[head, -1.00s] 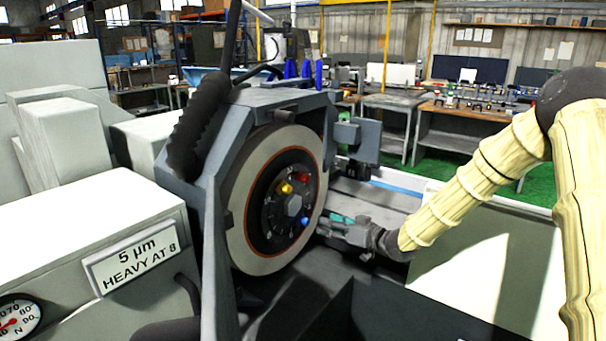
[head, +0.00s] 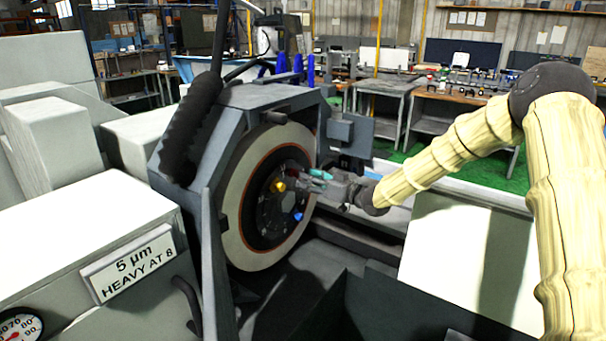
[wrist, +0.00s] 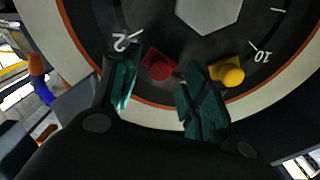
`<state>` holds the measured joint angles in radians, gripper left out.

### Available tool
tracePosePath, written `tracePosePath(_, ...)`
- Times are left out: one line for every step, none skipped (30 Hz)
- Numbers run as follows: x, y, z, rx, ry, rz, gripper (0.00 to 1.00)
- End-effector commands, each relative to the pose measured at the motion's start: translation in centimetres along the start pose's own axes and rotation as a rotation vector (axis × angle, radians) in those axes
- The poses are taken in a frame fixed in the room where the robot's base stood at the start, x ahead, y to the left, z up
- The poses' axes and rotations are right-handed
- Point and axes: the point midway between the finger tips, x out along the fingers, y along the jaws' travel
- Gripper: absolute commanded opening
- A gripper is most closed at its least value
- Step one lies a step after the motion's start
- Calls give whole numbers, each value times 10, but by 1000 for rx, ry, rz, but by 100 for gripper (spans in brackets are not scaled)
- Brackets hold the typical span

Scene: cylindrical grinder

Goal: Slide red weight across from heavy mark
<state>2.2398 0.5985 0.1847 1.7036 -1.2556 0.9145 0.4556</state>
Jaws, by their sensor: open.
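The grinding wheel (head: 233,205) has a dark hub with numbered marks. In the wrist view the red weight (wrist: 158,66) sits on the hub between the marks "2" and "10". My gripper (wrist: 160,84) is open, with one green-padded finger on each side of the red weight; I cannot tell whether they touch it. The yellow weight (wrist: 228,70) is close beside the right finger. In the head view my gripper (head: 318,175) is at the hub's upper right and the red weight is not clearly visible. The yellow weight (head: 279,186) and blue weight (head: 298,217) show there.
A sign (head: 130,262) reads "5 µm HEAVY AT 8". A gauge (head: 18,326) is at the lower left. The grey wheel guard (head: 265,97) surrounds the wheel's top and left, with a black hose (head: 192,130) beside it. The wheel's right side is open.

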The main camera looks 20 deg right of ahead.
Motion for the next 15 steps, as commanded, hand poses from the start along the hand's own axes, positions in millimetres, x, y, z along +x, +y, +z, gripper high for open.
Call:
tracePosePath(6, 0, -2, 0, -1, 0, 45)
tracePosePath(9, 0, -1, 0, -1, 1, 45)
tracePosePath(13, 0, -1, 0, -2, 1, 45)
tracePosePath(15, 1, -1, 0, -1, 2, 45)
tracePosePath(18, 1, -2, 0, -1, 2, 45)
tracePosePath(20, 1, -2, 0, 0, 2, 45)
tracePosePath(22, 1, -1, 0, 0, 2, 45)
tracePosePath(24, 1, -1, 0, 0, 2, 45)
tracePosePath(25, 1, 0, 0, -1, 2, 45)
tracePosePath(26, 1, 0, 1, -1, 2, 45)
tracePosePath(27, 1, 0, 1, 0, 3, 45)
tracePosePath(27, 1, 0, 1, 0, 3, 45)
tracePosePath(28, 1, 0, 1, 0, 3, 45)
tracePosePath(28, 1, 0, 0, 0, 3, 45)
tracePosePath(28, 1, 0, 0, 0, 3, 45)
